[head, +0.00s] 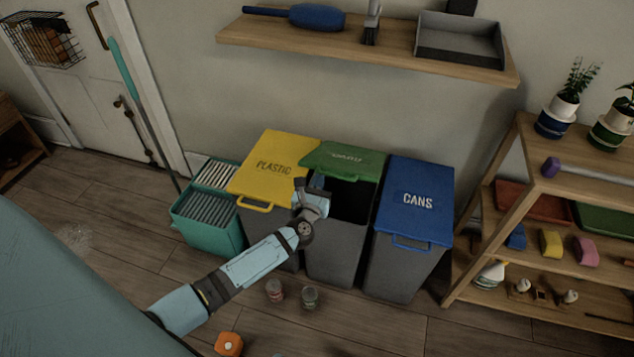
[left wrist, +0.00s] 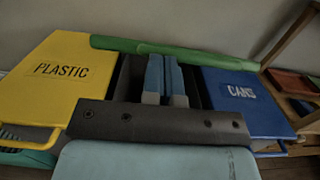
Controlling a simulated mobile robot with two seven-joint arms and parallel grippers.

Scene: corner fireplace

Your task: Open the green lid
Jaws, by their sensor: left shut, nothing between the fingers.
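The green lid (head: 342,160) is on the middle bin (head: 335,240), between the yellow and blue lids. It is swung up at the back, and the dark opening of the bin shows in front of it. In the left wrist view the green lid (left wrist: 180,52) shows nearly edge-on behind my fingers. My left gripper (head: 318,183) is at the left side of the bin's opening, below the lid. Its two fingers (left wrist: 165,98) are together with nothing between them. I cannot tell whether they touch the lid. My right gripper is not in view.
The yellow PLASTIC lid (head: 275,165) and blue CANS lid (head: 417,200) are down on either side. A teal crate (head: 208,222) stands left. Two cans (head: 310,297) and an orange object (head: 229,344) are on the floor. A wooden shelf unit (head: 480,235) stands right; a wall shelf (head: 370,52) hangs above.

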